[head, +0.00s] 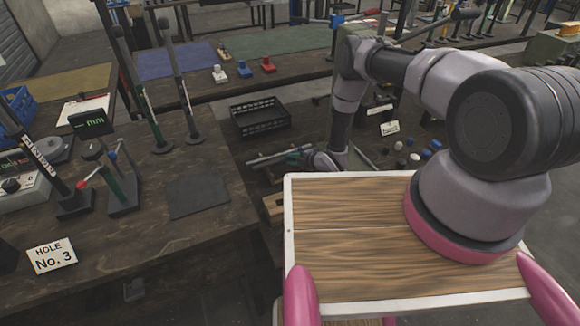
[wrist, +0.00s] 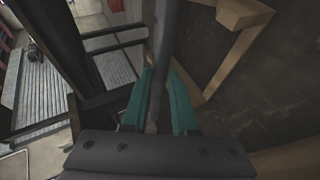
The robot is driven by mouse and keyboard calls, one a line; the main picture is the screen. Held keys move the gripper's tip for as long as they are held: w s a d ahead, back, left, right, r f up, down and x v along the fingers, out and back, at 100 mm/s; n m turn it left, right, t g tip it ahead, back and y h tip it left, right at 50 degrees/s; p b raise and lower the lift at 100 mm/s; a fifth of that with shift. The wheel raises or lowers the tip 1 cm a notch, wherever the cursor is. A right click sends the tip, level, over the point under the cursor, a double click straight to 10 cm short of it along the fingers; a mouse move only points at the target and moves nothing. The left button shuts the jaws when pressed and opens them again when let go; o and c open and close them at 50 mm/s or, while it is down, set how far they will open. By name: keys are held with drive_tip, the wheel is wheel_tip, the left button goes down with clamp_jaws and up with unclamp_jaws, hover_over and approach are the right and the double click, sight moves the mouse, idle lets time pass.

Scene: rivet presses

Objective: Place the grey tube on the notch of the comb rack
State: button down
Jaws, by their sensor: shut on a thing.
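The grey tube (head: 268,159) shows in the head view as a thin bar left of my gripper (head: 300,154), lying nearly level. In the wrist view the tube (wrist: 166,45) runs from the top edge down between the teal fingers of my gripper (wrist: 160,88). The fingers are shut on it. A light wooden piece (head: 272,206) shows below the gripper in the head view, partly hidden by the board in front. Wooden bars (wrist: 232,62) also show to the right of the tube in the wrist view. I cannot tell whether this wood is the comb rack; no notch is clear.
A black crate (head: 260,119) stands behind the gripper. Small black, white and blue pieces (head: 414,158) lie on the dark table to the right, near a label card (head: 389,128). Upright lever presses (head: 180,80) stand on the left bench. A grey mat (head: 197,196) lies there.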

wheel_tip(320, 180, down, 4)
drive_tip(key=shift+r, duration=0.1)
drive_tip(key=c, duration=0.7)
unclamp_jaws()
drive_tip(key=shift+s+d, duration=0.1)
drive_tip(key=v, duration=1.2)
